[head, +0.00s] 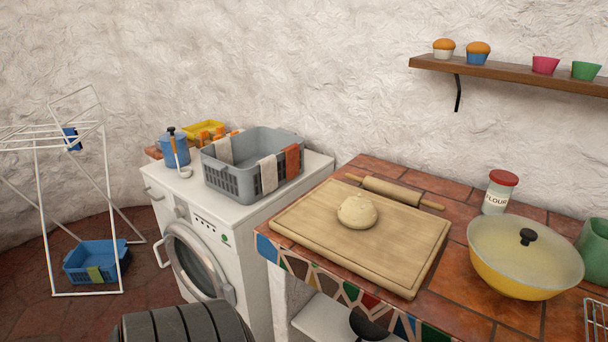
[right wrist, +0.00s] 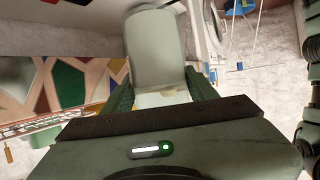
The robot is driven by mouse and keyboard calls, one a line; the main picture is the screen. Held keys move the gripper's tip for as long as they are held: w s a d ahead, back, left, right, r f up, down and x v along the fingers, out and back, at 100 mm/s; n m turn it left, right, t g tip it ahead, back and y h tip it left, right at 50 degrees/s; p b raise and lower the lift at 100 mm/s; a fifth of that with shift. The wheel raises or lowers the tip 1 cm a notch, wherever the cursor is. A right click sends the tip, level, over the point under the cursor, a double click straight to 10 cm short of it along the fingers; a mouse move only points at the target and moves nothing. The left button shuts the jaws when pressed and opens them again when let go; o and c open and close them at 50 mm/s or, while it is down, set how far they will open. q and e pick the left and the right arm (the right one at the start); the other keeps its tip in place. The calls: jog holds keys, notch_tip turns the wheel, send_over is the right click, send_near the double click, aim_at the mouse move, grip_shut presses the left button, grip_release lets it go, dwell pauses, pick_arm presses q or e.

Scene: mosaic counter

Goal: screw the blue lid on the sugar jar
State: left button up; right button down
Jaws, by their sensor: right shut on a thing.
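In the right wrist view my right gripper (right wrist: 162,98) is shut on a pale cylindrical thing that looks like a jar (right wrist: 157,48). The jar stands out beyond the green fingers. I see no label and no blue lid on it. In the head view neither gripper shows, and I cannot make out a sugar jar or a separate blue lid. My left gripper is in neither view.
The tiled counter (head: 463,207) bears a board (head: 405,265) with dough, a rolling pin (head: 390,192), a red-lidded flour jar (head: 495,201), a yellow pan (head: 505,285) and a green pot (head: 594,250). The washing machine (head: 257,228) holds a grey basket (head: 235,183) and blue canister (head: 174,151).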

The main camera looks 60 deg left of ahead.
jog(key=s+d+r+m+t+h, duration=0.2)
jog(key=d+r+m+t, duration=0.3)
jog(key=d, duration=0.7)
notch_tip(320, 180, up, 3)
jog(key=shift+s+d+f+m+t, duration=0.2)
jog(key=shift+s+m+t, duration=0.1)
jog(key=shift+s+t, duration=0.3)
